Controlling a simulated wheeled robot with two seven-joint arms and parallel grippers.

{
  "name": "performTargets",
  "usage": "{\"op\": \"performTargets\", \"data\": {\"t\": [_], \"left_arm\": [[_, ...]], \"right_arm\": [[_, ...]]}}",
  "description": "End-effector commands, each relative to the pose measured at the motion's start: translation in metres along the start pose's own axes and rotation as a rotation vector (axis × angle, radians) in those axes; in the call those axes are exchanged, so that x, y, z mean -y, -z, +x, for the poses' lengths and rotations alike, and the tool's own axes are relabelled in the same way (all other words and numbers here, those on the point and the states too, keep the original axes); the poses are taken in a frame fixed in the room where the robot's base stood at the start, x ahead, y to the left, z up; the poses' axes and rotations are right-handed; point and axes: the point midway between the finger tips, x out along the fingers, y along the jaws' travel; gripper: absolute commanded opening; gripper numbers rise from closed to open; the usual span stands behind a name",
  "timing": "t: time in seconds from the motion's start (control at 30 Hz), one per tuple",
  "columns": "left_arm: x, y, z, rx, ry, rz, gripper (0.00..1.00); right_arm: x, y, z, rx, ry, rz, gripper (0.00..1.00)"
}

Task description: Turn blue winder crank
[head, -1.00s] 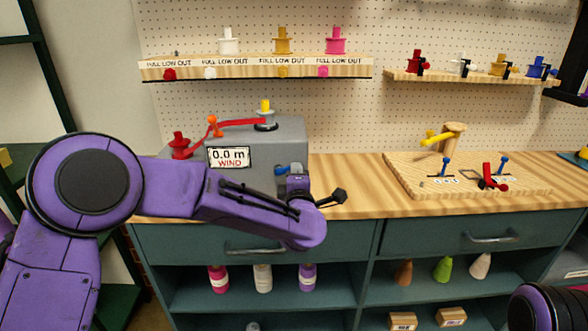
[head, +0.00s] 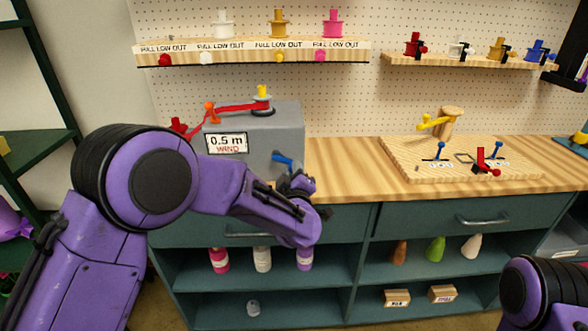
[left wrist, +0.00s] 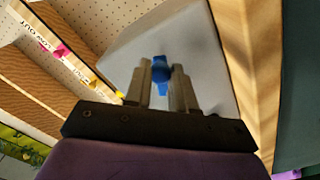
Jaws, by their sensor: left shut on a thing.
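The grey winder box (head: 262,133) stands on the wooden counter, and its display (head: 226,144) reads 0.5 m WIND. The blue crank (head: 284,160) sticks out from the box's right side, tilted. My left gripper (head: 291,180) is at the crank, partly hidden by my own wrist. In the left wrist view the blue crank (left wrist: 161,70) sits between the two grey fingers of my left gripper (left wrist: 162,78), which are shut on it. A red ribbon (head: 232,108) runs across the box top to a spool (head: 263,101). My right gripper is out of view.
A wooden board (head: 455,165) with a yellow-handled post (head: 440,122) and small blue and red levers lies on the counter to the right. Shelves with spools hang behind. The counter (head: 345,180) between box and board is clear.

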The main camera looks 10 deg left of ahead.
Motion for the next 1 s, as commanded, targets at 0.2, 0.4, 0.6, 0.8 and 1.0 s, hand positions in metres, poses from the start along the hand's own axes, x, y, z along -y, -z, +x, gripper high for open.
{"op": "performTargets", "data": {"t": [0.2,0.4,0.6,0.8,1.0], "left_arm": [[0.0012,-0.0014,-0.0005,0.002,-0.001,0.033,0.0],[0.0015,-0.0016,-0.0005,0.002,-0.001,0.037,0.0],[0.0015,-0.0015,-0.0005,0.002,-0.001,0.036,0.27],[0.0015,-0.0012,-0.0003,0.001,0.0,0.035,0.5],[0.0013,-0.0013,-0.0035,0.001,-0.001,0.035,0.5]], "right_arm": [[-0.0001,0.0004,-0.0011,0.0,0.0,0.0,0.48],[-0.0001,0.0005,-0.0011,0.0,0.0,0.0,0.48],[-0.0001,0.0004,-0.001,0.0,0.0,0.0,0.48],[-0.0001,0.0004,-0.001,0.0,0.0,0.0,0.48],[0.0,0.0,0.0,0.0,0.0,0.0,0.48]]}}
